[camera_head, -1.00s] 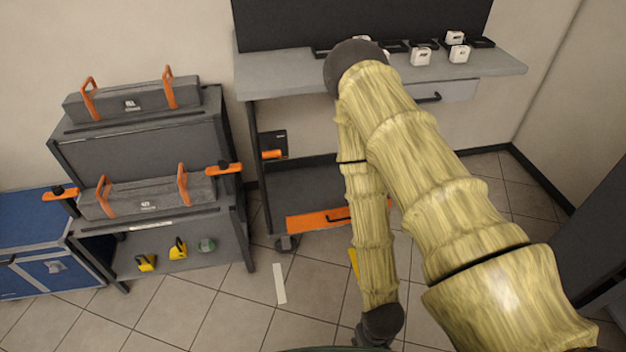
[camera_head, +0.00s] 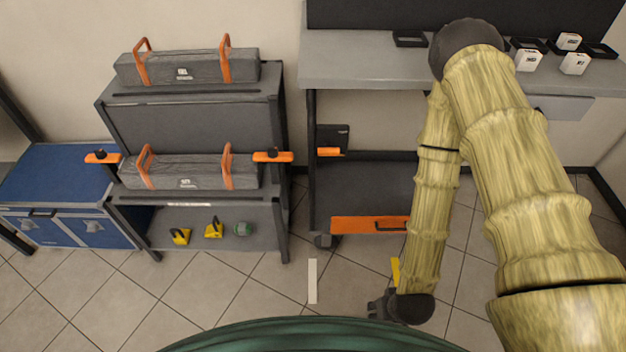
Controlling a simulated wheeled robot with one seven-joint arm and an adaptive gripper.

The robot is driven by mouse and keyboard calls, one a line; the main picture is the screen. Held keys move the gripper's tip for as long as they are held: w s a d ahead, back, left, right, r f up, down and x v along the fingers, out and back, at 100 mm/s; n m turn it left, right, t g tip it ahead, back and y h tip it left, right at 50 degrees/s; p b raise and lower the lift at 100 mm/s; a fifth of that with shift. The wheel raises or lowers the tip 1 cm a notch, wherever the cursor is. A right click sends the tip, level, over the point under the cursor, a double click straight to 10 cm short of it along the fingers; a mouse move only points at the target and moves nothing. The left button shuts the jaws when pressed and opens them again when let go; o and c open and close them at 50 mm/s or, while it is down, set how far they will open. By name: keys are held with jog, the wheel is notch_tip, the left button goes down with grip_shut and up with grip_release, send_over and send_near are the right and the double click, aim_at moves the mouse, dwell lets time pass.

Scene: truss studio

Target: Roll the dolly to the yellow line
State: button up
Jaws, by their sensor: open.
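The dolly (camera_head: 346,224) stands under the grey workbench, with an orange front bar, a dark handle and a black caster at its left corner. My arm hides its right part. The yellow line (camera_head: 395,268) is a short strip on the floor in front of the dolly, partly hidden by my arm. My gripper (camera_head: 374,309) is small and dark in this view, low over the floor in front of the dolly. It points left, is open and holds nothing. It is apart from the orange bar.
A white strip (camera_head: 312,281) lies on the tiles left of the yellow line. A grey rack (camera_head: 196,140) with two long cases stands left, beside a blue cabinet (camera_head: 58,180). The workbench top (camera_head: 360,62) carries small boxes. Tiled floor in front is clear.

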jog(key=w+a+f+n+t+y+b, duration=0.1)
jog(key=w+a+f+t+b, duration=0.15)
jog(key=w, duration=0.35)
jog(key=w+a+f+t+b, duration=0.2)
jog(key=w+a+b, duration=0.15)
jog(key=w, duration=0.25)
jog(key=t+y+b, duration=0.2)
jog(key=t+b, duration=0.9)
jog(key=b, duration=0.3)
send_near(313, 181)
jog(key=shift+n, duration=0.4)
jog(key=b+x, duration=0.1)
jog(key=x, duration=1)
jog(key=shift+w+a, duration=0.1)
jog(key=shift+w, duration=0.05)
grip_shut()
